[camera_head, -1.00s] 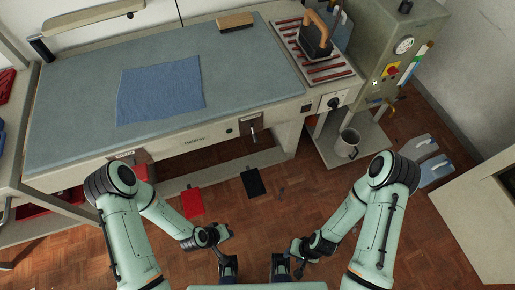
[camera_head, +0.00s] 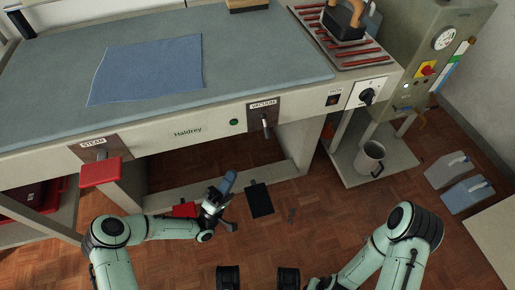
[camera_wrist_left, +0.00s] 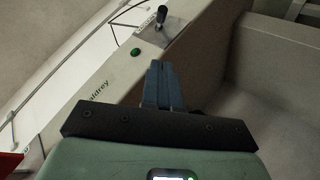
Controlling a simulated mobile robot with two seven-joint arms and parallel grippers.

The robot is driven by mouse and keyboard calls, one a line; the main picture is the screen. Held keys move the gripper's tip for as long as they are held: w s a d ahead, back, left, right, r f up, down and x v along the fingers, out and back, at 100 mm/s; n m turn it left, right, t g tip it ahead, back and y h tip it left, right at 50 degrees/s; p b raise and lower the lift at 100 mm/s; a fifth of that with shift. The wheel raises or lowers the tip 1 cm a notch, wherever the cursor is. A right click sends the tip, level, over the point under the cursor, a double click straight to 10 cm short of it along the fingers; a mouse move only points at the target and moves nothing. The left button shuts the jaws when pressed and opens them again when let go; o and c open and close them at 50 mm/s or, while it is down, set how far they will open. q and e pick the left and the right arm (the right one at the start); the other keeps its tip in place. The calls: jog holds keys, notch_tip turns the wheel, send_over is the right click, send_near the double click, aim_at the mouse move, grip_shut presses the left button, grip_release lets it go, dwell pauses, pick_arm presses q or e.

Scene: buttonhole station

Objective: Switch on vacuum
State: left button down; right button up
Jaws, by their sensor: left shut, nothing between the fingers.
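The vacuum switch (camera_head: 266,124) is a small lever on a metal plate under the label VACUUM, on the front panel of the pressing table (camera_head: 330,85). In the left wrist view the lever (camera_wrist_left: 160,17) shows at the top, with a dark knob, beside a green button (camera_wrist_left: 135,51). My left gripper (camera_head: 231,178) is shut and empty, below and to the left of the lever and apart from it. Its closed blue-grey fingers (camera_wrist_left: 163,85) point towards the panel. My right arm shows at the lower right, but its gripper is out of view.
A STEAM lever (camera_head: 102,153) sits on the left of the panel, with a red pad (camera_head: 101,172) below it. A black pedal (camera_head: 260,200) and a red pedal (camera_head: 186,210) lie low under the table. A metal jug (camera_head: 369,158) stands on the shelf at right. Blue cloth (camera_head: 147,70) lies on top.

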pick_arm(q)
jog(key=shift+s, duration=0.1)
jog(key=shift+r, duration=0.1)
jog(key=b, duration=0.2)
send_near(267, 130)
jog(key=shift+w+f+x, duration=0.15)
jog(key=shift+x, duration=0.9)
jog(key=shift+w+f+x, duration=0.1)
jog(key=shift+w+x, duration=0.1)
jog(key=shift+x, duration=0.8)
pick_arm(e)
jog(key=shift+g, duration=0.6)
jog(key=shift+s+d+f, duration=0.1)
jog(key=shift+s+f, duration=0.2)
jog(key=shift+s, duration=0.35)
jog(key=shift+s+d+f, duration=0.1)
jog(key=shift+s+f, duration=0.25)
jog(key=shift+s, duration=0.25)
jog(key=shift+s+f, duration=0.3)
jog(key=shift+s, duration=0.35)
